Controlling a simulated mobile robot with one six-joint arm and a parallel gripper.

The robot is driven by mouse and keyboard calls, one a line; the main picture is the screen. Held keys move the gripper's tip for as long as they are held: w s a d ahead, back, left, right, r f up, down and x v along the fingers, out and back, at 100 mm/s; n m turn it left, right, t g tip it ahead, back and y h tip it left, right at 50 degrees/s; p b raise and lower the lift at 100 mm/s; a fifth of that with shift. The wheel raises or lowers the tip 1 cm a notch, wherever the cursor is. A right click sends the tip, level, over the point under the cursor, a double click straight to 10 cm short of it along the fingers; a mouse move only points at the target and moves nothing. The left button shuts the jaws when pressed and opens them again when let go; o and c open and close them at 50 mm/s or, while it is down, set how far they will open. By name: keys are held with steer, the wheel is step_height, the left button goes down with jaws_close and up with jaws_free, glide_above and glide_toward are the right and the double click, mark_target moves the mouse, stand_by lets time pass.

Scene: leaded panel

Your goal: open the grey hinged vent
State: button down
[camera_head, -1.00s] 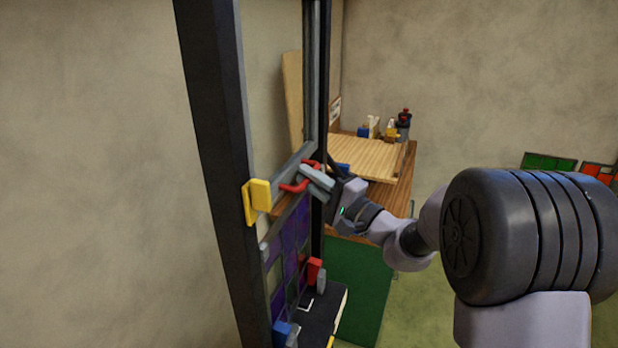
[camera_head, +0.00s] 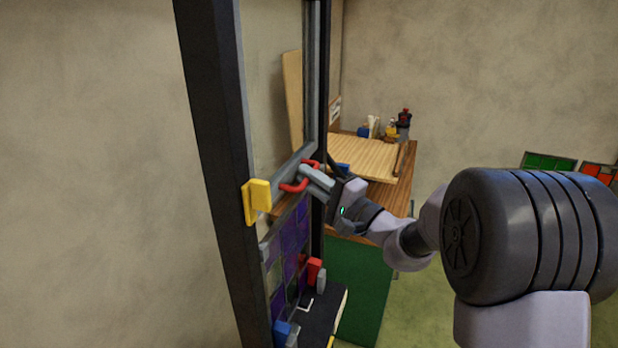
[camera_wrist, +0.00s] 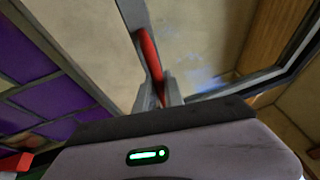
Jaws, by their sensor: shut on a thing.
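The grey hinged vent (camera_head: 310,85) is a grey frame with a clear pane, set in the upper part of a dark upright frame. Its red handle (camera_head: 296,187) sits on its lower bar. My gripper (camera_head: 310,178) is shut on the red handle. In the wrist view the red handle (camera_wrist: 150,55) runs down between the two grey fingertips (camera_wrist: 158,92). The fingers hide part of the handle. I cannot tell whether the vent stands slightly ajar. A yellow block (camera_head: 257,200) sits on the dark left post beside the lower bar.
Purple leaded panes (camera_head: 289,240) fill the frame below the vent. Red (camera_head: 314,270) and blue (camera_head: 281,334) blocks sit lower on the frame. A wooden bench (camera_head: 365,155) with bottles stands behind. Clear floor shows at right.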

steer(key=shift+d+r, duration=0.1)
steer(key=shift+d, duration=0.05)
steer(key=s+d+r+n+g+h+p, duration=0.15)
steer(key=s+d+r+p, duration=0.3)
steer(key=d, duration=0.45)
steer(key=s+d+r+n+g+h+p, duration=0.1)
steer(key=s+d+r+g+h+p, duration=0.2)
steer(key=d+r+p, duration=0.45)
steer(key=s+d+r+g+h+p, duration=0.1)
steer(key=s+d+r+h+p, duration=0.1)
steer(key=d+r+p, duration=0.4)
steer(key=s+d+r+n+g+h+p, duration=0.1)
steer(key=s+d+r+h+p, duration=0.1)
steer(key=d+r+p, duration=0.4)
steer(key=shift+s+d+r+h+p, duration=0.3)
steer(key=shift+r+p, duration=0.55)
steer(key=shift+r, duration=1.8)
steer(key=shift+g, duration=0.25)
steer(key=c, duration=1.5)
jaws_free()
steer(key=shift+w+a+f, duration=0.1)
steer(key=shift+w+a, duration=0.05)
steer(key=shift+o, duration=0.2)
